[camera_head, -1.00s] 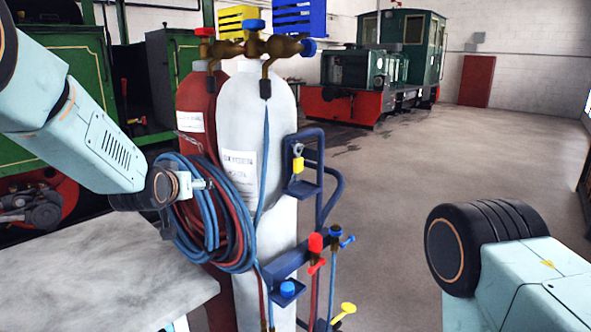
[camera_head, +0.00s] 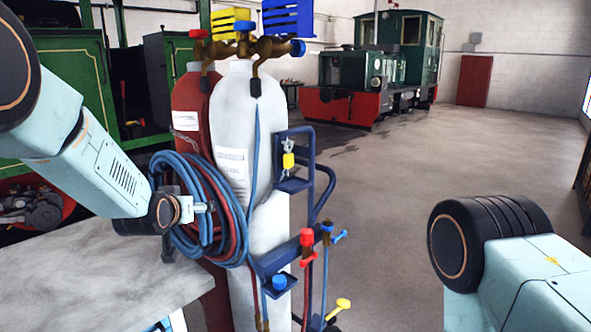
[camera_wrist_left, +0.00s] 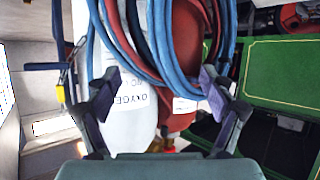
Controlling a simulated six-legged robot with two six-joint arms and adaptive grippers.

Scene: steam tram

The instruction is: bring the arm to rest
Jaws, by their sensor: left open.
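My left arm (camera_head: 105,172) comes in from the left in the head view, its wrist (camera_head: 160,213) in front of the coiled hoses. My left gripper (camera_wrist_left: 158,88) is open in the left wrist view, its two dark fingers spread with nothing held between them. Beyond them are the blue and red hoses (camera_wrist_left: 178,62), the white oxygen cylinder (camera_wrist_left: 128,125) and the red cylinder (camera_wrist_left: 186,50). I cannot tell whether the fingers touch the hoses. My right arm (camera_head: 535,278) shows at the lower right of the head view; its gripper is out of view.
A grey tabletop (camera_head: 85,275) lies below my left arm. The blue cylinder trolley (camera_head: 318,195) carries torches with red, blue and yellow knobs. A green engine (camera_head: 70,75) stands at left, a green-and-red locomotive (camera_head: 385,65) at the back. Open floor (camera_head: 450,150) lies right.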

